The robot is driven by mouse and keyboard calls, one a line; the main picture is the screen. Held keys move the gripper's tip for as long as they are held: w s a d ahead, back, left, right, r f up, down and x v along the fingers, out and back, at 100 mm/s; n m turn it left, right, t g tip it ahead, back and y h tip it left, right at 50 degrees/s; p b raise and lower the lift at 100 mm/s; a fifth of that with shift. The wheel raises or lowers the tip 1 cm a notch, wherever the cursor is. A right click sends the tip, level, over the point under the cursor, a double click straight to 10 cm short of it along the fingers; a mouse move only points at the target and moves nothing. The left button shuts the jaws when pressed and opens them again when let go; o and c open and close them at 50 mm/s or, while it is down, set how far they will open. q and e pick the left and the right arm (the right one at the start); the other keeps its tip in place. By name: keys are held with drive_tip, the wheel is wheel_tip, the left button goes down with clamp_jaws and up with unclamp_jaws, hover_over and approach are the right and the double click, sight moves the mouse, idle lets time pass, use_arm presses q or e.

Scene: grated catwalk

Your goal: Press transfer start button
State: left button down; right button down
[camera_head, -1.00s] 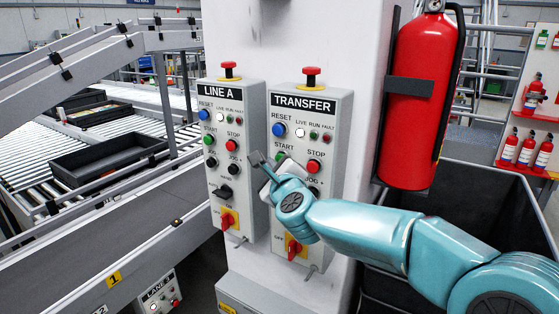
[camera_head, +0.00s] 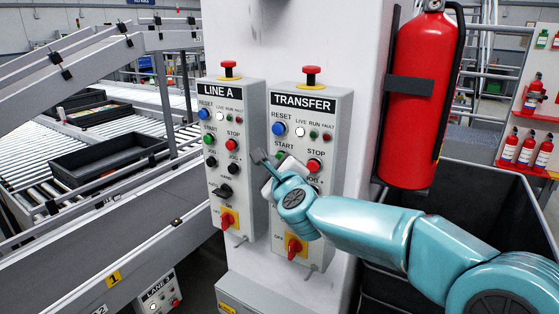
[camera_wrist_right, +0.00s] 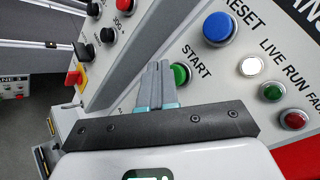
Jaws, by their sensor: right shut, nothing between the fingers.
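The TRANSFER panel (camera_head: 318,104) is a grey box on a pale column, with a red emergency knob on top. Its green START button (camera_wrist_right: 181,74) shows in the wrist view, partly behind my fingers; in the head view my gripper mostly hides it. My right gripper (camera_head: 262,159) is shut and empty, in front of the panel's left edge by START. In the wrist view its fingertips (camera_wrist_right: 157,66) lie just left of the green button's visible part. I cannot tell whether they touch anything. My left gripper is not in view.
The similar LINE A panel (camera_head: 217,101) stands close on the left, with its own green button (camera_head: 208,139). The blue RESET (camera_head: 278,129) and red STOP (camera_head: 313,166) are near START. A fire extinguisher (camera_head: 420,100) hangs to the right. A roller conveyor (camera_head: 40,150) lies left.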

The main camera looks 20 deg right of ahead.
drive_tip(key=shift+w+d, duration=0.6)
drive_tip(key=shift+d, duration=0.1)
idle(1.1)
idle(0.4)
drive_tip(key=shift+s+a, duration=0.75)
drive_tip(key=shift+a, duration=0.2)
drive_tip(key=s+a, duration=0.1)
drive_tip(key=a, duration=0.1)
drive_tip(key=s+a, duration=0.2)
drive_tip(key=shift+b, duration=0.4)
